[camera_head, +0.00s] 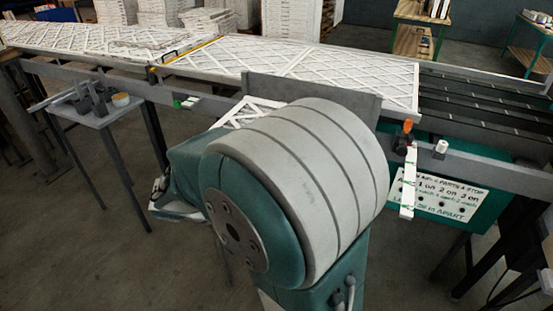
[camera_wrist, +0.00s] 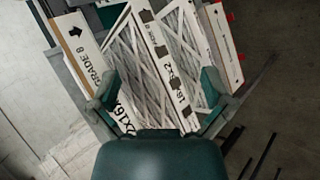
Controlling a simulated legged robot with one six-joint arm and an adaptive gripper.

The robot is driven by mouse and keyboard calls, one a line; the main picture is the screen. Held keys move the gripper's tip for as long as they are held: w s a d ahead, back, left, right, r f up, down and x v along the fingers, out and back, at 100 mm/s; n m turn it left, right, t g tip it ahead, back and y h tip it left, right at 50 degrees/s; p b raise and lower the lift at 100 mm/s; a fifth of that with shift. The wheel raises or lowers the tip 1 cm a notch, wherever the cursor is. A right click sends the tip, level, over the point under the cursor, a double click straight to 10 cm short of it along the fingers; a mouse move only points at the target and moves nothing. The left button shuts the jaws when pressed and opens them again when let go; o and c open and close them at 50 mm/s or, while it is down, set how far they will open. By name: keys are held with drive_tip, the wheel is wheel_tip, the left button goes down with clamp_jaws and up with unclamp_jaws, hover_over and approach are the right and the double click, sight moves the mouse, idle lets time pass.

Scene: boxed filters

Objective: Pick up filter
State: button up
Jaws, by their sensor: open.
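In the wrist view, several boxed filters with white card frames and grey pleated mesh stand side by side. A middle filter (camera_wrist: 135,62) lies between the fingers of my gripper (camera_wrist: 160,80), which is open. Another filter (camera_wrist: 185,45) is to its right, and a white frame marked "GRADE 8" (camera_wrist: 85,50) is to its left. I cannot tell whether the fingers touch any frame. In the head view, my arm hides my gripper, and part of a white lattice filter (camera_head: 248,112) shows behind the arm.
A conveyor (camera_head: 455,95) crosses the head view, with white lattice filters (camera_head: 330,72) lying flat on it. A small side table (camera_head: 98,112) with tools stands at left. A green control box (camera_head: 445,195) hangs below the conveyor at right. White stacks (camera_head: 295,18) stand behind.

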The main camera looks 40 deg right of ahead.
drive_tip(key=w+d+f+n+t+h, duration=0.35)
drive_tip(key=w+f+h, duration=0.55)
drive_tip(key=w+f, duration=0.3)
drive_tip(key=shift+t, duration=0.25)
drive_tip(key=d, duration=0.8)
drive_tip(key=w+d, duration=0.1)
drive_tip(key=d, duration=0.2)
drive_tip(key=shift+d+f, duration=0.4)
drive_tip(key=shift+a, duration=0.1)
drive_tip(key=c, duration=1.2)
